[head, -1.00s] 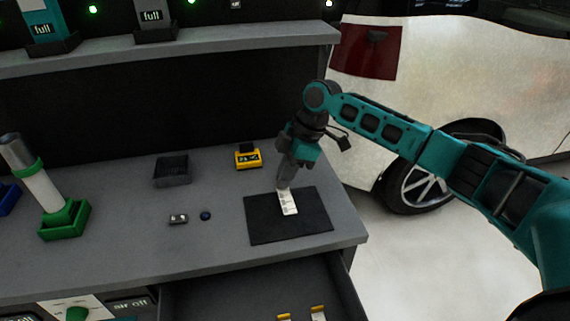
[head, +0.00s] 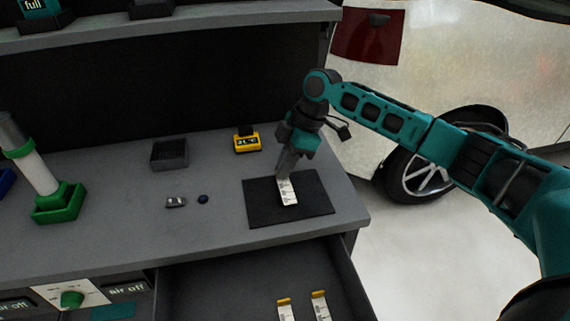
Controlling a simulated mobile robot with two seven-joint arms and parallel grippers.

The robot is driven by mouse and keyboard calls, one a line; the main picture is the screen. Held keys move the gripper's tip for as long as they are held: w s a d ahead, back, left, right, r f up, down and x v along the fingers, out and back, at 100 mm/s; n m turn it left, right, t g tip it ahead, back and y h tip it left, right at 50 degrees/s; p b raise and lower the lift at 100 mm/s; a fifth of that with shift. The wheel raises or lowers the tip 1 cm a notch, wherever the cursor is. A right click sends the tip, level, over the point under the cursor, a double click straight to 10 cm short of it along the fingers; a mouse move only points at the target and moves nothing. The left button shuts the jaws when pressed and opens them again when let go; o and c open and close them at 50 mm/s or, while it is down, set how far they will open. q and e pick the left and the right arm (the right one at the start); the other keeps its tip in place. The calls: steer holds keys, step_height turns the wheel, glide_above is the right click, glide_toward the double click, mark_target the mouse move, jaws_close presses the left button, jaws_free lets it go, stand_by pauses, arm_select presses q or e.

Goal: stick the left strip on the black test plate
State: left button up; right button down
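A white strip (head: 288,192) with dark print is over the black test plate (head: 312,207), near its middle. My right gripper (head: 283,177) points down and appears shut on the strip's far end, which its fingers hide. I cannot tell whether the strip's whole underside touches the plate. Two more white strips with yellow ends, a left one (head: 286,312) and a right one (head: 321,307), lie in the open drawer. My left gripper is not in view.
The open drawer (head: 220,290) juts out below the bench's front edge. A yellow device (head: 247,144), a dark bin (head: 169,154), a small grey object (head: 176,202), a dark blue knob (head: 203,199) and a green-based holder (head: 59,205) stand left of the plate. A car (head: 440,80) is at right.

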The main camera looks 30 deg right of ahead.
steer(key=shift+f, duration=0.85)
stand_by(0.3)
steer(key=shift+s+f+p, duration=0.1)
steer(key=shift+p, duration=0.25)
stand_by(1.7)
steer(key=c, duration=1.2)
jaws_free()
steer(key=shift+c, duration=0.2)
steer(key=w+v, duration=0.1)
steer(key=v, duration=1.2)
steer(key=shift+s+p, duration=0.3)
steer(key=shift+s, duration=0.15)
steer(key=shift+s+a, duration=0.1)
